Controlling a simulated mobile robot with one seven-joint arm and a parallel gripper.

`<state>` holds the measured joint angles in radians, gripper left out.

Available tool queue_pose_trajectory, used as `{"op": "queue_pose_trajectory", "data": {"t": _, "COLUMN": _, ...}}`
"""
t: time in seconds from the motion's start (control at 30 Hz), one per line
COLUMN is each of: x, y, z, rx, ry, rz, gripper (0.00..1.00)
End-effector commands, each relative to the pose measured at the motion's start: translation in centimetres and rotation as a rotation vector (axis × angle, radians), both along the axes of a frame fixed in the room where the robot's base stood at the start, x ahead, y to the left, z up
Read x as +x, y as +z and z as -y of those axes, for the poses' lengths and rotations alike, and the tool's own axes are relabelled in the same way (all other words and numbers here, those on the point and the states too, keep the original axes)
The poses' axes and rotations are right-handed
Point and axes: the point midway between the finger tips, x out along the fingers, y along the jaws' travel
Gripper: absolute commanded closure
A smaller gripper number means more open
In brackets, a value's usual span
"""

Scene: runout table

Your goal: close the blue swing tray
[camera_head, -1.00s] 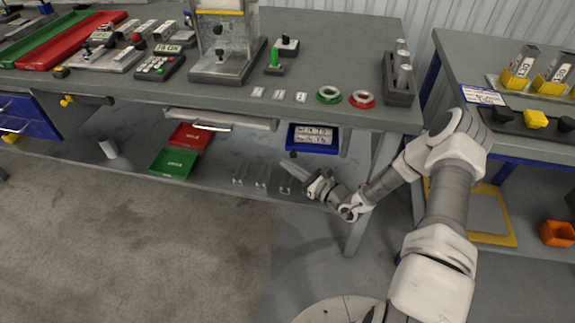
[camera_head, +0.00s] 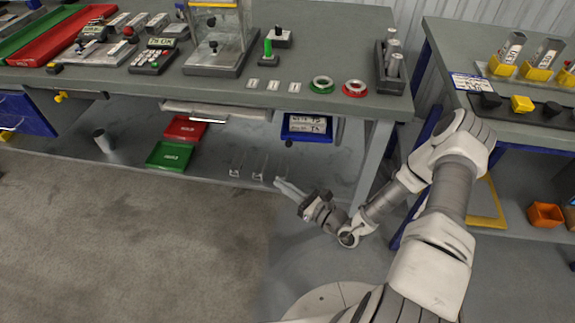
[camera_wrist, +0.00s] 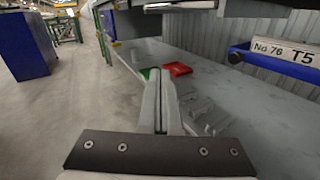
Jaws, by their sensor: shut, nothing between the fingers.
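The blue swing tray (camera_head: 306,128) hangs under the front edge of the workbench at its right part, with white labelled pieces in it. My gripper (camera_head: 279,184) is below and in front of the tray, in front of the lower shelf. Its fingers (camera_wrist: 160,77) are shut together with nothing between them, apart from the tray. How far the tray is swung out is hard to tell.
The bench top (camera_head: 330,60) overhangs the tray. A red bin (camera_head: 185,128) and a green bin (camera_head: 170,155) sit on the lower shelf, with several clear holders by my gripper. A bench leg (camera_head: 373,160) stands right of the tray. The floor in front is clear.

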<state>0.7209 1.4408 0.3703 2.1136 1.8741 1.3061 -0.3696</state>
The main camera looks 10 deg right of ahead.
Motion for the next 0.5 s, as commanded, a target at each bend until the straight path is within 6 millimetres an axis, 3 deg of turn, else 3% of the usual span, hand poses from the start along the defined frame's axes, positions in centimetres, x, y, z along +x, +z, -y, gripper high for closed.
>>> {"op": "queue_pose_trajectory", "data": {"t": 0.5, "x": -0.1, "y": -0.3, "z": 6.4, "rx": 0.791, "ry": -0.113, "rz": -0.635, "gripper": 1.00}}
